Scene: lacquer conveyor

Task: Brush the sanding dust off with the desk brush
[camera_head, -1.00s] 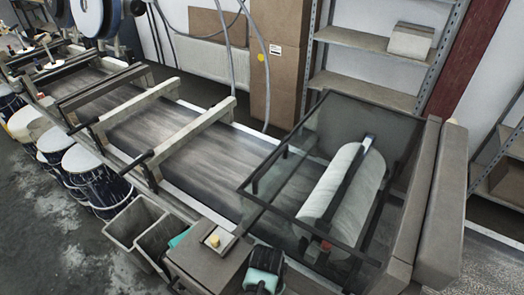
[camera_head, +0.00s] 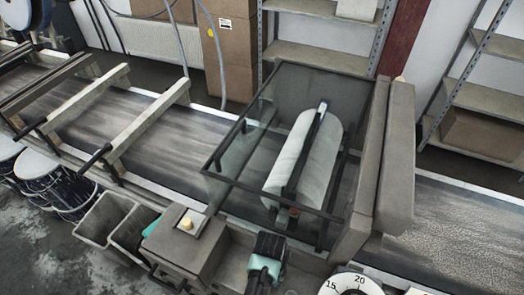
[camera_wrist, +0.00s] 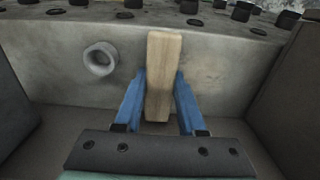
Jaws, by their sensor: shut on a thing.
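In the wrist view, my gripper (camera_wrist: 160,80) has its two blue fingers on either side of a pale wooden handle (camera_wrist: 163,55), which looks like that of the desk brush. It is shut on the handle; no bristles show. In the head view, my teal and black arm end (camera_head: 266,262) is low in the middle, in front of the glass-sided roller housing, and the brush cannot be made out there. Right of the housing, the conveyor belt (camera_head: 455,235) has a pale speckled surface that may be sanding dust.
A white roller (camera_head: 303,155) sits inside the glass-sided housing (camera_head: 235,160). A control box with a yellow button (camera_head: 187,223) and grey bins (camera_head: 103,215) stand at the front. A numbered dial (camera_head: 350,285) is at the lower right. Shelves (camera_head: 318,58) stand behind.

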